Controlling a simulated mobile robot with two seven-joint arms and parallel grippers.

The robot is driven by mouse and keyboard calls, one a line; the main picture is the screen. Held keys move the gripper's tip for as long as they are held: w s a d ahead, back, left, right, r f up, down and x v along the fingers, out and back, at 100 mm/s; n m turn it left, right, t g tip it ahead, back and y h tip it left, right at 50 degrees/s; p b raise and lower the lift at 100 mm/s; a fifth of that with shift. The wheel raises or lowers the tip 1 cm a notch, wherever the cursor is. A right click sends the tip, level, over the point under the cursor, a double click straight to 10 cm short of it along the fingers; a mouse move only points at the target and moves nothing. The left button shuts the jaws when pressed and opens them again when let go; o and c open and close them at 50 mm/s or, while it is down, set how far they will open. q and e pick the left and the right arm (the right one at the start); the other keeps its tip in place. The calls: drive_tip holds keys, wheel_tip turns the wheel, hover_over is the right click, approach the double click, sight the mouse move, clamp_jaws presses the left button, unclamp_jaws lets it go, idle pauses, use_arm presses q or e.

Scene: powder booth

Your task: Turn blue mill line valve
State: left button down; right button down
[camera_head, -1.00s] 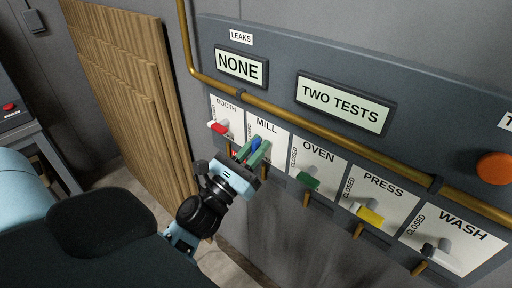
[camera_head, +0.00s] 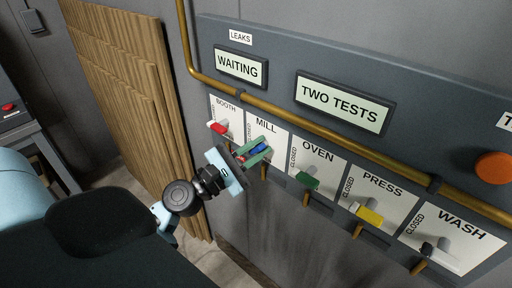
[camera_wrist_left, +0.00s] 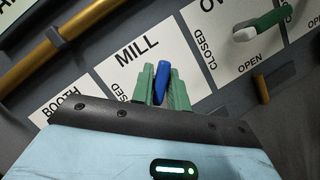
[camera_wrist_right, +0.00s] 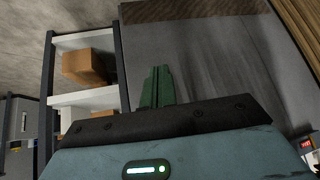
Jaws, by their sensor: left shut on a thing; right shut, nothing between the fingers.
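The blue mill valve handle (camera_head: 256,148) is on the white MILL plate (camera_head: 268,130) of the wall panel. My left gripper (camera_head: 256,152) is shut on the blue handle, its green fingers on either side of it. In the left wrist view the blue handle (camera_wrist_left: 161,82) stands between the two green fingers (camera_wrist_left: 161,88). The handle's lower part is hidden by the fingers. My right gripper (camera_wrist_right: 157,88) shows only in the right wrist view, its fingers together with nothing between them.
Neighbouring valves are red BOOTH (camera_head: 217,128), green OVEN (camera_head: 307,179), yellow PRESS (camera_head: 368,215) and black WASH (camera_head: 437,249). A brass pipe (camera_head: 290,124) runs above the plates. Displays read WAITING (camera_head: 241,67) and TWO TESTS (camera_head: 343,105). An orange button (camera_head: 494,167) is at right.

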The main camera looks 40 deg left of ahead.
use_arm(q)
drive_tip(key=m+g, duration=0.1)
drive_tip(key=m, duration=0.2)
drive_tip(key=shift+m+h+p, duration=0.3)
drive_tip(key=shift+p, duration=0.05)
drive_tip(key=m+g+p, duration=0.1)
drive_tip(key=m, duration=0.2)
drive_tip(key=shift+r+m+g, duration=0.1)
drive_tip(key=shift+m+g, duration=0.2)
drive_tip(key=shift+m+g+p, duration=0.4)
drive_tip(key=shift+m+p, duration=0.4)
drive_tip(key=shift+m, duration=0.1)
drive_tip(key=shift+f+m+p, duration=0.25)
drive_tip(key=shift+m+p, duration=0.1)
drive_tip(key=shift+m, duration=0.25)
use_arm(e)
drive_tip(key=shift+t, duration=0.5)
drive_tip(key=shift+w+d+r, duration=0.1)
drive_tip(key=shift+w+r, duration=0.35)
drive_tip(key=shift+r, duration=0.4)
drive_tip(key=shift+w+d+r, duration=0.1)
drive_tip(key=shift+w+r, duration=0.35)
drive_tip(key=shift+r, duration=0.35)
drive_tip(key=shift+w+d+r, duration=0.1)
drive_tip(key=shift+w+r, duration=0.35)
drive_tip(key=shift+r, duration=0.4)
